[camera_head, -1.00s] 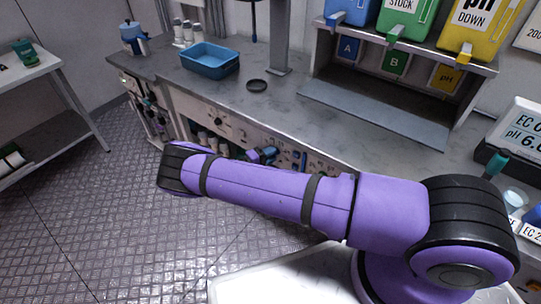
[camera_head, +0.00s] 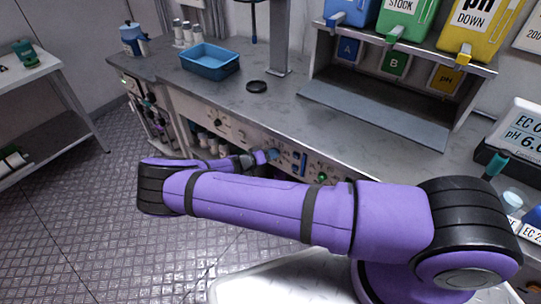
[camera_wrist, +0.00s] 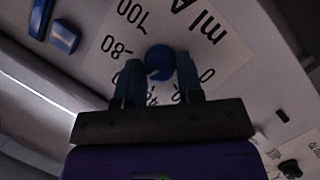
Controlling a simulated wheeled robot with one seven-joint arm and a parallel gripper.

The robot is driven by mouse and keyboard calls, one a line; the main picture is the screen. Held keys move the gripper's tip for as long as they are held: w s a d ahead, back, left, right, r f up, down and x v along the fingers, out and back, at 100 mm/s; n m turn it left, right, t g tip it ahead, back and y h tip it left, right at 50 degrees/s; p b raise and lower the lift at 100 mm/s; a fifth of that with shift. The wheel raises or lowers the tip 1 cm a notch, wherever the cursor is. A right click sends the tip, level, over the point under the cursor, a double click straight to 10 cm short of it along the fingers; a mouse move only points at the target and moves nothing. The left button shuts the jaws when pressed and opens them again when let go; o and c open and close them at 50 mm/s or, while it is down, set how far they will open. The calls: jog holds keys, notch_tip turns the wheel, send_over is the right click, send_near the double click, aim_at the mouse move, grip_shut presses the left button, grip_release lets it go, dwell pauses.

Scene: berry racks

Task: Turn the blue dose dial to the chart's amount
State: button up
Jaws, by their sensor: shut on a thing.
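The blue dose dial (camera_wrist: 158,58) sits on a pale scale plate (camera_wrist: 214,55) marked "ml A", with 100 and 80 legible; lower numbers are partly hidden by my fingers. A small light mark shows on the dial's lower left side. My gripper (camera_wrist: 159,74) has one blue finger on each side of the dial and is shut on it. In the head view, the dial (camera_head: 274,155) shows as a small blue spot on the bench's front panel, beside my gripper (camera_head: 262,157). I cannot make out a dose chart in either view.
Blue switches (camera_wrist: 62,38) sit near the dial on the panel. The bench top (camera_head: 310,118) holds a blue tray (camera_head: 210,70) and a black ring (camera_head: 257,86). Coloured dosing tanks (camera_head: 408,20) stand above, with an EC/pH display (camera_head: 522,128) at right. Patterned floor lies open at left.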

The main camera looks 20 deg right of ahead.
jog(key=shift+f, duration=0.1)
dwell(0.3)
jog(key=o, duration=0.9)
jog(key=v, duration=1)
jog(key=shift+s+a+r, duration=0.2)
jog(key=shift+a, duration=0.1)
